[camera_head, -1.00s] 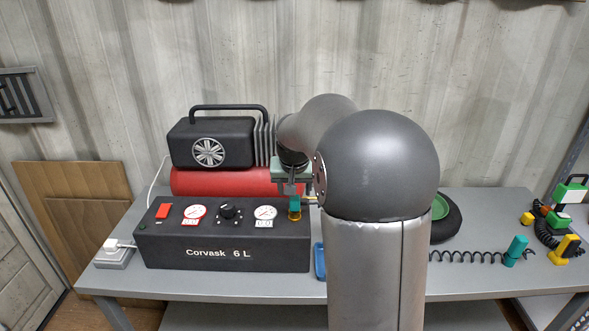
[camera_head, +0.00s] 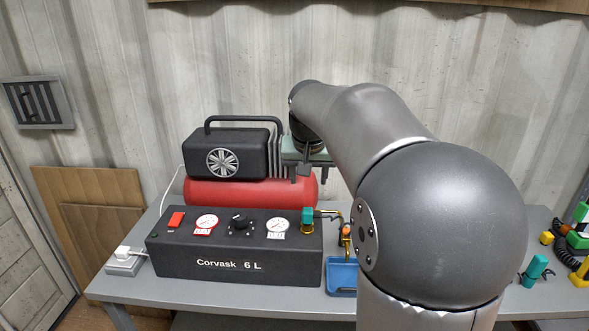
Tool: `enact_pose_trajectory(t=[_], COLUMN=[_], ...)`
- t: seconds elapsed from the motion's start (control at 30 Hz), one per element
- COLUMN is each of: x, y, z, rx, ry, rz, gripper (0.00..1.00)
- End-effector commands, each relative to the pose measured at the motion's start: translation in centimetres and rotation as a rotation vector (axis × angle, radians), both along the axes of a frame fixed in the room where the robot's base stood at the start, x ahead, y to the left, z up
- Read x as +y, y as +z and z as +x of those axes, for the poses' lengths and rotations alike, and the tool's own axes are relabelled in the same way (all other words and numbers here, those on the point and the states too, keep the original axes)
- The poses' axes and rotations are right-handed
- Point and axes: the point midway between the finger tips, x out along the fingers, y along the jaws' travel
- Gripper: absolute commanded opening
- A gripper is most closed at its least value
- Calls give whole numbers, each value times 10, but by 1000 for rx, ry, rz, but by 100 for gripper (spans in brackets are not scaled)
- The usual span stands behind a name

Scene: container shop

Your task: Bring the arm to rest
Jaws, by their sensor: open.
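My gripper (camera_head: 309,172) hangs from the raised end of my grey arm, above and behind the right end of the black compressor panel (camera_head: 190,264). Its two dark fingers are apart, with nothing seen between them. It overlaps the right end of the red air tank (camera_head: 240,193) in the picture; whether it touches the tank cannot be told. The teal-topped valve (camera_head: 307,216) stands below it at the panel's right end, apart from the fingers. My arm's large grey joint hides the right middle of the bench.
A black motor housing (camera_head: 221,155) sits on the tank. A blue tray (camera_head: 341,280) lies right of the panel, near a brass pipe with an orange part (camera_head: 346,231). Teal (camera_head: 534,270), yellow and green fittings lie at the bench's right. The wall rises behind.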

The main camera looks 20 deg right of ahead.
Motion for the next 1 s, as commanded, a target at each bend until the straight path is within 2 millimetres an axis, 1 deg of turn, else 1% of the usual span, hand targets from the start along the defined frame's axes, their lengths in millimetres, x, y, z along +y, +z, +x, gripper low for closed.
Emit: enact_pose_trajectory(t=[0.23,0.33,0.37,0.47,0.5,0.57,0.6,0.67,0.7,0.8,0.9,1.0], x=[1,22,31,63,76,95,106,119,126,137,143,145], y=[-1,-15,-22,-49,-62,-83,-96,-115,-127,-150,-163,-169], z=[-1,-23,-32,-75,-95,-128,-150,-181,-200,-237,-259,-268], rx=[2,36,51,112,138,179,206,244,266,309,335,346], ry=[2,52,71,158,197,255,293,344,373,431,465,478], rz=[1,11,15,31,38,49,54,62,68,76,82,84], gripper=[52,52,52,52,52,52,52,52,52,52,52,52])
